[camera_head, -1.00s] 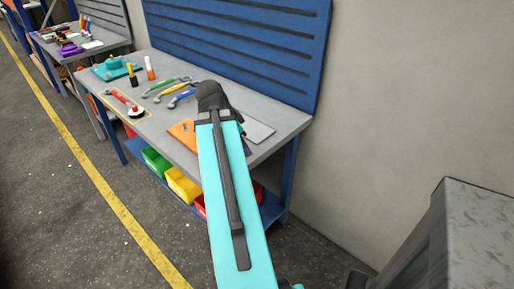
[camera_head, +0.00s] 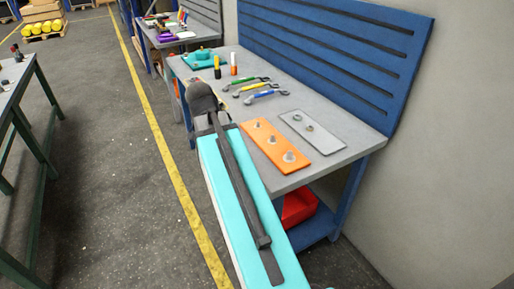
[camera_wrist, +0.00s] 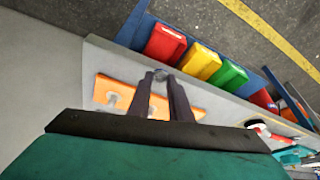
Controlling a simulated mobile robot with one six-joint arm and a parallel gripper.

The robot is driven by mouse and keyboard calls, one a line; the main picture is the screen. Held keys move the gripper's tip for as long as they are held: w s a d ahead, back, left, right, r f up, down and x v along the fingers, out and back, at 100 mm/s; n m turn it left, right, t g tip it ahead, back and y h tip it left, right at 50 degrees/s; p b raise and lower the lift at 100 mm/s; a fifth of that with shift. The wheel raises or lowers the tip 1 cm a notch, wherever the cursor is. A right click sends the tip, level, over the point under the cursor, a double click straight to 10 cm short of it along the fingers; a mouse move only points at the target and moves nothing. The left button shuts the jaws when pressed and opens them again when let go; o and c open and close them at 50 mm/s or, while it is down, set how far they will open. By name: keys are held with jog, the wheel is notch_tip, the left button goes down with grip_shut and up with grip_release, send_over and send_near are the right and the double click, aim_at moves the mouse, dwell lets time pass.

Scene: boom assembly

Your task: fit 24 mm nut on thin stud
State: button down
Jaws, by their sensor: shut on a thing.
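An orange plate (camera_head: 262,133) lies on the bench top with grey studs standing in a row on it, the largest nearest the front right. Beside it, a light grey plate (camera_head: 325,138) carries two small nuts (camera_head: 309,128). In the wrist view, my gripper (camera_wrist: 160,76) is shut on a small grey nut (camera_wrist: 159,73) at its fingertips, in front of the orange plate (camera_wrist: 187,106). The fingers cover part of that plate. I cannot tell the nut's height above it or which stud is nearest. In the head view, my arm hides the gripper.
The grey workbench (camera_head: 345,145) has a blue slotted back panel (camera_head: 330,50). Several wrenches (camera_head: 262,95) and a teal tool (camera_head: 205,58) lie farther back. Red (camera_wrist: 165,43), yellow (camera_wrist: 202,65) and green (camera_wrist: 228,77) bins sit below the bench edge. A green-framed table (camera_head: 22,115) stands left.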

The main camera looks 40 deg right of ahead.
jog(key=w+a+r+n+t+y, duration=0.1)
jog(key=w+a+n, duration=0.4)
jog(key=a, duration=0.4)
jog(key=w+a+r+n+t+y, duration=0.1)
jog(key=w+a+n, duration=0.4)
jog(key=a, duration=0.5)
jog(key=w+a+r+n+t+y, duration=0.2)
jog(key=w+a+n, duration=0.3)
jog(key=a+n, duration=0.2)
jog(key=shift+w+a, duration=0.15)
jog(key=shift+a, duration=1.1)
jog(key=shift+f, duration=0.1)
